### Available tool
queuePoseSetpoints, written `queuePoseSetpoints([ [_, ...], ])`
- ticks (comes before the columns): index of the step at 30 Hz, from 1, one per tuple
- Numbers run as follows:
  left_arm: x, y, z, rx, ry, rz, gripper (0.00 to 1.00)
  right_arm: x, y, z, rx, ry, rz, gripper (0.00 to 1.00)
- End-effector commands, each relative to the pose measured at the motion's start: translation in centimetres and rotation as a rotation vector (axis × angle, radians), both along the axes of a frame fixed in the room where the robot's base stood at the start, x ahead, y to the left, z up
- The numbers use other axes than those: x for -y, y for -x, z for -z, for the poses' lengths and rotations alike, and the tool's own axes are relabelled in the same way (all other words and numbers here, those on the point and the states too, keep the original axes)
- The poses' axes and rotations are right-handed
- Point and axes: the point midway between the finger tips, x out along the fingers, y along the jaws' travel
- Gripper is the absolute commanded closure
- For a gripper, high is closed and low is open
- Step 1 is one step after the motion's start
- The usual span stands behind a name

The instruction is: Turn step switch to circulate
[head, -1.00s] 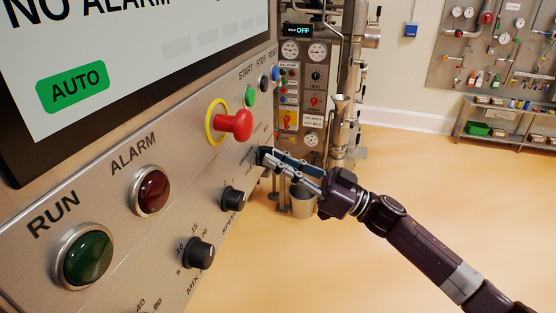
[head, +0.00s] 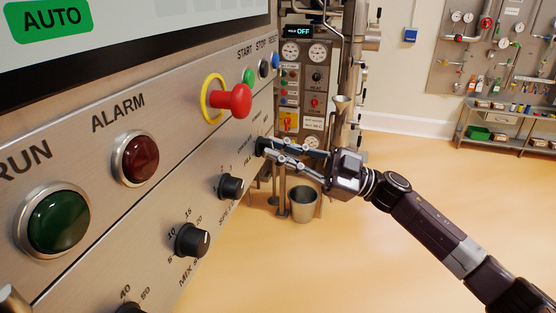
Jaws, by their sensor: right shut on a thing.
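The step switch (head: 261,145) looks like a small black knob at the far right end of the knob row on the slanted steel control panel. My right gripper (head: 267,148) reaches it from the right, its two fingers shut on the knob. The fingers hide much of the knob, so I cannot tell which way its pointer faces. Small position labels (head: 246,147) stand just left of it, too small and slanted to read surely.
A red mushroom button (head: 236,100) with a yellow collar sits just above and left of the gripped knob. Other black knobs (head: 229,187) (head: 191,240) lie lower left. A steel bucket (head: 303,205) stands on the floor behind. The floor at right is open.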

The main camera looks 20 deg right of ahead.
Motion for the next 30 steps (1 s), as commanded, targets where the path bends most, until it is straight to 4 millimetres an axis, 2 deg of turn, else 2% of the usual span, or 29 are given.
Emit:
queuePoseSetpoints([
  [3, 0.0, 0.0, 1.1, 0.000, 0.000, 0.000, 0.60, 0.1, -0.1, 0.1, 0.077, 0.051, 0.001, 1.00],
  [12, 0.0, -0.1, 2.1, 0.001, 0.000, 0.000, 0.60, 0.1, -0.1, 0.0, 0.215, 0.145, 0.001, 1.00],
  [30, 0.1, -0.1, 2.3, 0.003, 0.002, 0.001, 0.60, 0.1, -0.1, -0.1, 0.270, 0.184, 0.000, 1.00],
])
